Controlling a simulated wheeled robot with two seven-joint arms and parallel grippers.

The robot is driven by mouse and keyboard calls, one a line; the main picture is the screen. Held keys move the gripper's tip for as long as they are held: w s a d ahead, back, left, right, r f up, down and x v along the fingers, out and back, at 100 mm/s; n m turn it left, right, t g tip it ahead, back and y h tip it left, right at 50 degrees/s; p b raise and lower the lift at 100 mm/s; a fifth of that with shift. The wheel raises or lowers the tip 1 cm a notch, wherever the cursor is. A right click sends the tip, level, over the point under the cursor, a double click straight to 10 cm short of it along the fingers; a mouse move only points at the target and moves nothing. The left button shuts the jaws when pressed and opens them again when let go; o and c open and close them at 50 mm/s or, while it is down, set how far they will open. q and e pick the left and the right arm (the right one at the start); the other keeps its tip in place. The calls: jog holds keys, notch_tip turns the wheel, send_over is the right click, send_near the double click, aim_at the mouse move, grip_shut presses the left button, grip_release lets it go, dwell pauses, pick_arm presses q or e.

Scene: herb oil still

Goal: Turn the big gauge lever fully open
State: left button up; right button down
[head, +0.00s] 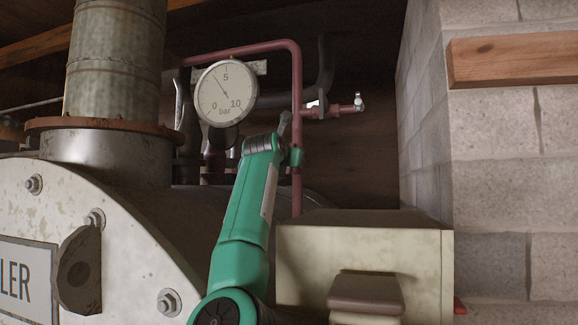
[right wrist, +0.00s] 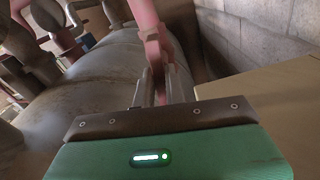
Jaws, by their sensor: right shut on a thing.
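The big round gauge (head: 226,93) is in the head view, left of the upright red pipe (head: 297,90), with its needle pointing up and left, a little short of 5. My right gripper (head: 284,128) reaches up to the red pipe beside and below the gauge. In the right wrist view its fingers (right wrist: 164,76) are shut on a narrow red part (right wrist: 157,60) below a red pipe (right wrist: 143,14). I cannot tell whether that part is the gauge lever. My left gripper is not in view.
A rusty-flanged boiler (head: 105,150) with a tall metal stack (head: 115,60) stands at left. A cream box (head: 360,245) is at lower right, close to my right arm. A small tap (head: 358,103) ends a red side pipe. A block wall (head: 500,130) with a wooden beam (head: 515,60) bounds the right.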

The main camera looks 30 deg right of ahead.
jog(key=shift+n+b, duration=0.45)
jog(key=shift+n, duration=0.65)
jog(key=c, duration=1.5)
grip_release()
jog(key=shift+o, duration=0.2)
jog(key=b+v, duration=0.7)
jog(key=v, duration=0.6)
jog(key=shift+s+a, duration=0.2)
jog(key=shift+a, duration=0.15)
